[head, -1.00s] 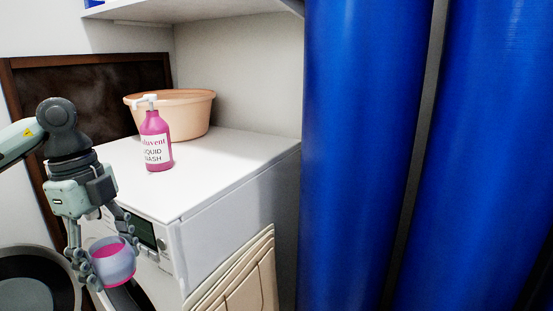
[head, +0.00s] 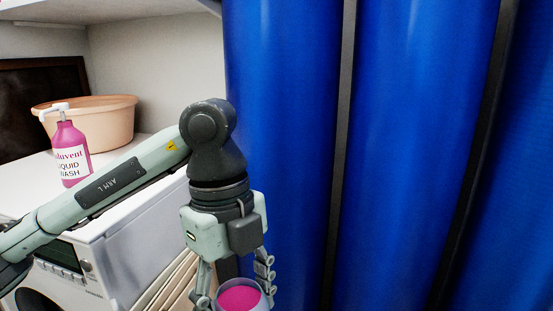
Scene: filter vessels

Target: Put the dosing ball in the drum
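The dosing ball (head: 241,297) is a clear cup with pink liquid inside, at the bottom edge of the head view. My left gripper (head: 236,290) is shut on it, with fingers on both sides, and holds it upright in front of the washing machine's right side and the blue vessels. The ball's lower part is cut off by the frame. The washing machine (head: 130,262) stands at the lower left. Part of its dark door shows at the bottom left, but the drum's inside cannot be seen. My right gripper is not in view.
A pink liquid wash bottle (head: 72,152) and a peach basin (head: 108,122) stand on the machine's white top. Tall blue vessels (head: 285,130) fill the right side, close behind my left gripper. A beige ribbed panel (head: 172,285) leans by the machine's side.

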